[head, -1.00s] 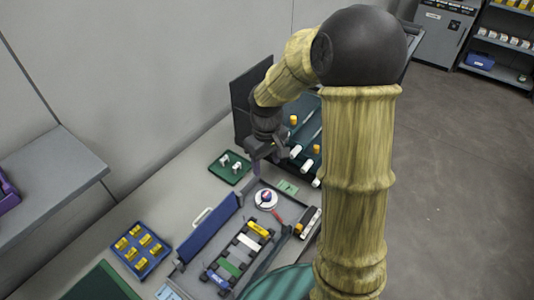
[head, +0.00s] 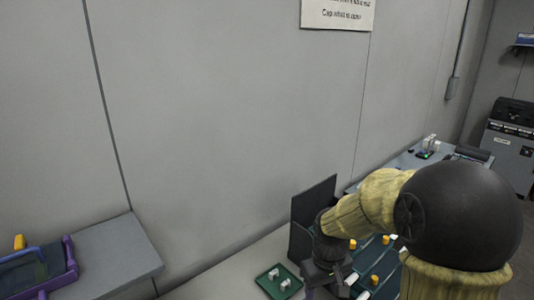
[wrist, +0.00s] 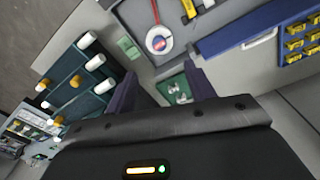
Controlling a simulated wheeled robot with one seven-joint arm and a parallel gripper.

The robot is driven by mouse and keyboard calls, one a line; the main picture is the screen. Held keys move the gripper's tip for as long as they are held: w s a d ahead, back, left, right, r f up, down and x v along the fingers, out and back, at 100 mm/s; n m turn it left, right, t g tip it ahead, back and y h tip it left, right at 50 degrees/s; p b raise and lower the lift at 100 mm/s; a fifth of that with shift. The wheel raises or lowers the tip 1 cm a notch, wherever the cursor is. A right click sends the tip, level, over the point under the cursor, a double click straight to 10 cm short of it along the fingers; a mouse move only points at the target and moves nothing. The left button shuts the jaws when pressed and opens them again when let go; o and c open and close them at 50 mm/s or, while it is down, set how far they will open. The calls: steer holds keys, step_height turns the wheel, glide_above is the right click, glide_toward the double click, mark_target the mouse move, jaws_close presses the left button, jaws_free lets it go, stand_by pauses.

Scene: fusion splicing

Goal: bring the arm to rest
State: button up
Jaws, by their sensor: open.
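My gripper (head: 322,288) is low in the head view, at the end of my bent arm, just right of a small green tray (head: 268,290) with white pieces on it. In the wrist view my gripper (wrist: 160,78) has its two dark purple fingers spread apart with nothing between them. The green tray (wrist: 164,91) shows beyond the fingers, with two small whitish pieces (wrist: 178,93) in it. The fingertips are cut off or unclear in the head view.
A dark rack (wrist: 75,85) with white and orange cylinders stands beside my gripper. A grey work tray (wrist: 135,15) holds a round white-and-red item (wrist: 159,41). A blue bin (wrist: 301,38) with yellow pieces is at the right. A purple-edged crate (head: 40,272) sits on a side shelf.

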steer(key=s+r+m+t+p, duration=0.1)
steer(key=s+m+t, duration=0.1)
steer(key=s, duration=0.7)
steer(key=shift+s+d+r+m, duration=0.25)
steer(key=shift+s+m, duration=0.1)
steer(key=shift+m, duration=0.55)
steer(key=shift+c, duration=0.2)
